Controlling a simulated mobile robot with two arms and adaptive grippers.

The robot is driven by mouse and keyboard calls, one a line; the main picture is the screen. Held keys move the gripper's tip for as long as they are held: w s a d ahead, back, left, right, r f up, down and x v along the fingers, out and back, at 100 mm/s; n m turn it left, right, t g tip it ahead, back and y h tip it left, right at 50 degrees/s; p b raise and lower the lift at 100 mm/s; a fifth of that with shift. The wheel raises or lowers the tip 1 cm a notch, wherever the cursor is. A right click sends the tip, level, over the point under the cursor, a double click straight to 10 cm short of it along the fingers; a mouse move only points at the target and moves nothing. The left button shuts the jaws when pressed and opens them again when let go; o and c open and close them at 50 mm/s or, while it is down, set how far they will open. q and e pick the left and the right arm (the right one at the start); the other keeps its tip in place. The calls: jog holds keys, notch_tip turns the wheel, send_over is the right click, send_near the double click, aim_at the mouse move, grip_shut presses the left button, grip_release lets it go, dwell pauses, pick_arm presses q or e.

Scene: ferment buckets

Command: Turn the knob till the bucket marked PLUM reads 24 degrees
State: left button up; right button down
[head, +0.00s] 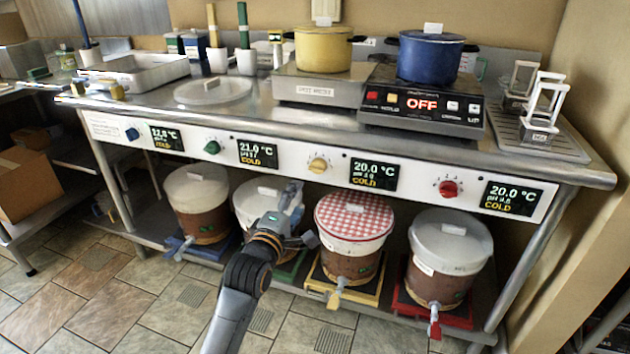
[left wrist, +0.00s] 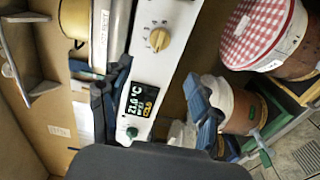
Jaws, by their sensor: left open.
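Four buckets stand on coloured trays under the counter: one with a plain lid (head: 197,190), one partly behind my arm (head: 262,192), one with a red checked cover (head: 354,216), one with a grey lid (head: 450,248). I cannot read which is marked PLUM. The panel above has a blue knob (head: 132,134), green knob (head: 212,147), yellow knob (head: 318,164) and red knob (head: 447,188). The display by the green knob (head: 258,154) reads about 21.0 °C, COLD. My left gripper (head: 292,205) is open below the panel; the left wrist view shows its spread fingers (left wrist: 158,105).
The yellow-knob display (head: 374,174) and red-knob display (head: 512,199) read 20.0 °C; the blue-knob display (head: 167,138) is unclear. A yellow pot (head: 323,50) and blue pot (head: 430,58) stand on the counter. The tiled floor in front is clear.

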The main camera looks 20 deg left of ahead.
pick_arm(q)
jog(key=b, duration=0.1)
send_near(316, 171)
jog(key=w, duration=0.2)
jog(key=w+b, duration=0.1)
jog(key=w, duration=0.5)
jog(key=shift+w+d+b, duration=0.1)
jog(key=shift+w+b, duration=0.25)
jog(key=shift+w, duration=0.45)
pick_arm(e)
jog(key=shift+w+a+r+t, duration=0.1)
jog(key=shift+w+r+t, duration=0.25)
jog(key=shift+t, duration=0.15)
pick_arm(q)
jog(key=c, duration=1.2)
